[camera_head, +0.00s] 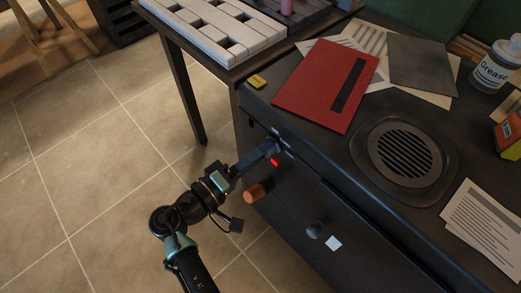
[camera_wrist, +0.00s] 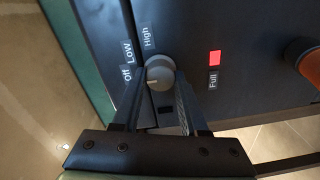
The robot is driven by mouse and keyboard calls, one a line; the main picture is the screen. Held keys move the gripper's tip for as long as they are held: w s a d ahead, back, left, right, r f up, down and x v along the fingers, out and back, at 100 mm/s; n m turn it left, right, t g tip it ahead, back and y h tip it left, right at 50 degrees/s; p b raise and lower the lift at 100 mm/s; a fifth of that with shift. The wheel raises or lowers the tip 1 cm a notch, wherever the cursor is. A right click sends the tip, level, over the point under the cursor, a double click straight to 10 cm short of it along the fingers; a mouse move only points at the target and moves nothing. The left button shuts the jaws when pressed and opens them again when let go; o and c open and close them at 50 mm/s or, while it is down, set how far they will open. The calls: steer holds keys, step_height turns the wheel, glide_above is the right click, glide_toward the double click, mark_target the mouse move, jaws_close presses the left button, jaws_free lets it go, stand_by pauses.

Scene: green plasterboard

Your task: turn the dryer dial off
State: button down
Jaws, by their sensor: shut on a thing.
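The dryer dial (camera_wrist: 158,72) is a round grey knob on the dark front panel (camera_wrist: 230,25). In the wrist view, labels Off (camera_wrist: 127,73), Low (camera_wrist: 127,50) and High (camera_wrist: 147,37) stand to its left and above it. A short pale mark shows on the lower left part of its face. My gripper (camera_wrist: 160,78) is shut on the dial, one finger on each side. In the head view my gripper (camera_head: 272,149) meets the upper left of the dryer front (camera_head: 330,215) and largely hides the dial.
A lit red light (camera_wrist: 214,57) with a Full label (camera_wrist: 213,80) is right of the dial. A red folder (camera_head: 320,85) lies on the dryer top.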

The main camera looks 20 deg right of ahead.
steer(key=shift+c, duration=2.2)
jaws_free()
steer(key=p+v, duration=0.1)
steer(key=v, duration=1.2)
steer(key=shift+p, duration=0.4)
